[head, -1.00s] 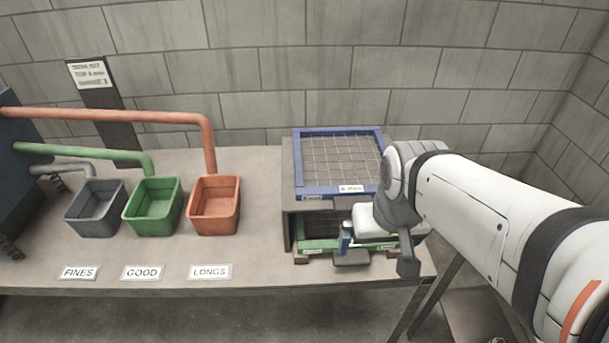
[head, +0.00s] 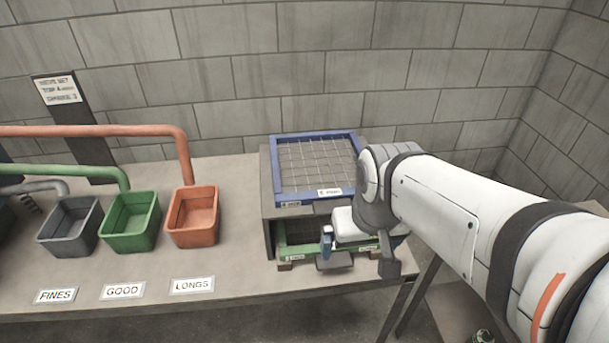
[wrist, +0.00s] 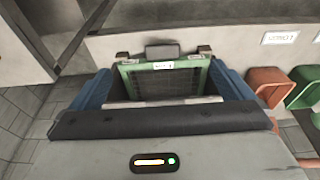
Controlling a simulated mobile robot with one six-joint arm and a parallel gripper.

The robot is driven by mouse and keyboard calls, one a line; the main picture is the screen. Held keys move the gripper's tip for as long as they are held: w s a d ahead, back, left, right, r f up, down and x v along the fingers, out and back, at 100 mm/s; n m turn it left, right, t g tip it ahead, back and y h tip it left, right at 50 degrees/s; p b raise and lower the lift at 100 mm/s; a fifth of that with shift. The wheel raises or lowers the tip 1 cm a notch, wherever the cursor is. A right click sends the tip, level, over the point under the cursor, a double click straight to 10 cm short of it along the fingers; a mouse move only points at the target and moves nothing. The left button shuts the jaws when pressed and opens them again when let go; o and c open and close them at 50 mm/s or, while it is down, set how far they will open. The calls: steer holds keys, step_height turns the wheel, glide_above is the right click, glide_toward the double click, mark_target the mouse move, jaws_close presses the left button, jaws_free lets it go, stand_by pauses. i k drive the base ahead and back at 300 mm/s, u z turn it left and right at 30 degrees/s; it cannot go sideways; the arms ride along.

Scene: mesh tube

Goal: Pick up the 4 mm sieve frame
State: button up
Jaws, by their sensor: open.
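A green sieve frame (head: 290,256) with dark mesh sits in the lower opening of a grey box on the bench. In the wrist view its green front edge (wrist: 136,67) carries a small label, too small to read surely. A blue sieve frame (head: 277,176) with open wire mesh lies on top of the box; its label is also hard to read. I cannot tell from the labels which is 4 mm. My gripper (head: 331,240) is at the lower opening, above the green frame's front. Its blue fingers (wrist: 160,76) are apart, either side of the green frame in the wrist view, with nothing held.
A grey tab (head: 335,262) projects at the front of the green frame. Grey (head: 70,236), green (head: 130,232) and orange (head: 193,228) bins stand at left under pipes. The bench (head: 232,255) between the orange bin and the box (head: 267,205) is clear. A block wall stands behind.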

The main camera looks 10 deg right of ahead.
mark_target(340, 258)
steer(key=z, duration=2.3)
steer(key=k, duration=1.7)
steer(key=u, duration=0.95)
steer(key=i, duration=0.95)
steer(key=u, duration=0.05)
